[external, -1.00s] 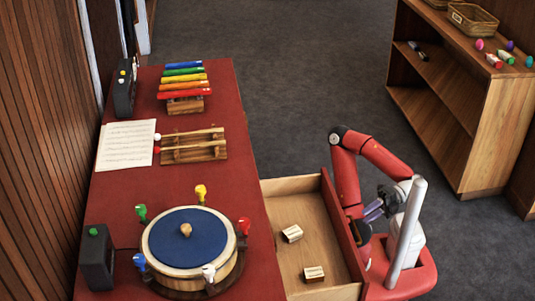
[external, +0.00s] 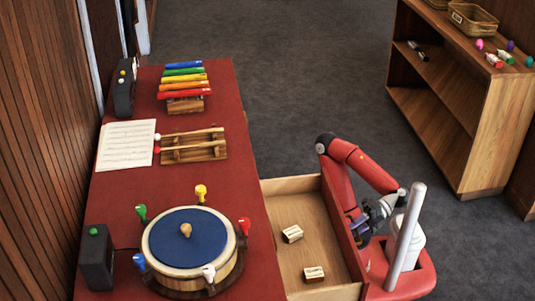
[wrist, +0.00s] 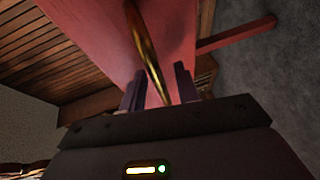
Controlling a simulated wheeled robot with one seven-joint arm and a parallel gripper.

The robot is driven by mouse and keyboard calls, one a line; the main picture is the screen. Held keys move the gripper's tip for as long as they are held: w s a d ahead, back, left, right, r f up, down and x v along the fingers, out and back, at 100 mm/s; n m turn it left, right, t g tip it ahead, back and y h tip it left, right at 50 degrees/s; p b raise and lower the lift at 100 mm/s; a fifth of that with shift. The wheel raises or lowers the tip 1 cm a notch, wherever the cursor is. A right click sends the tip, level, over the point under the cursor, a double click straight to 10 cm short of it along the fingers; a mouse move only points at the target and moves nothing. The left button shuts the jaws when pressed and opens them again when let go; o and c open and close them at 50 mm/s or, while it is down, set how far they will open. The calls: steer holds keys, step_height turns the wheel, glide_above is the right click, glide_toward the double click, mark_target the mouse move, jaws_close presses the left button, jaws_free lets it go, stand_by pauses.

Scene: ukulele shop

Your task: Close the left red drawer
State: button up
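The red drawer (external: 338,218) is pulled out from the right side of the red table, its pale wooden inside showing. Two small wooden boxes (external: 292,233) (external: 314,273) lie in it. My gripper (external: 360,228) is at the outer face of the red drawer front. In the wrist view my gripper (wrist: 158,88) has its two dark fingers apart, with a brass handle (wrist: 149,45) showing between them in front of the red drawer face (wrist: 100,35). I cannot tell whether the fingers touch the handle or the face.
The red table (external: 240,130) carries a round blue-topped drum (external: 185,245), a xylophone (external: 183,80), a wooden rack (external: 193,146), sheet music (external: 126,145) and dark speakers (external: 97,260). A wooden shelf (external: 490,130) stands at the upper right. Grey floor (external: 310,90) is clear between.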

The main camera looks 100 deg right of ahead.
jaws_close()
steer(key=w+b, duration=0.1)
steer(key=w, duration=2.7)
steer(key=shift+f+b, duration=0.1)
steer(key=shift+b, duration=0.25)
steer(key=shift+d, duration=0.1)
steer(key=shift+w, duration=0.15)
steer(key=shift+c, duration=0.6)
jaws_free()
steer(key=shift+o, duration=0.6)
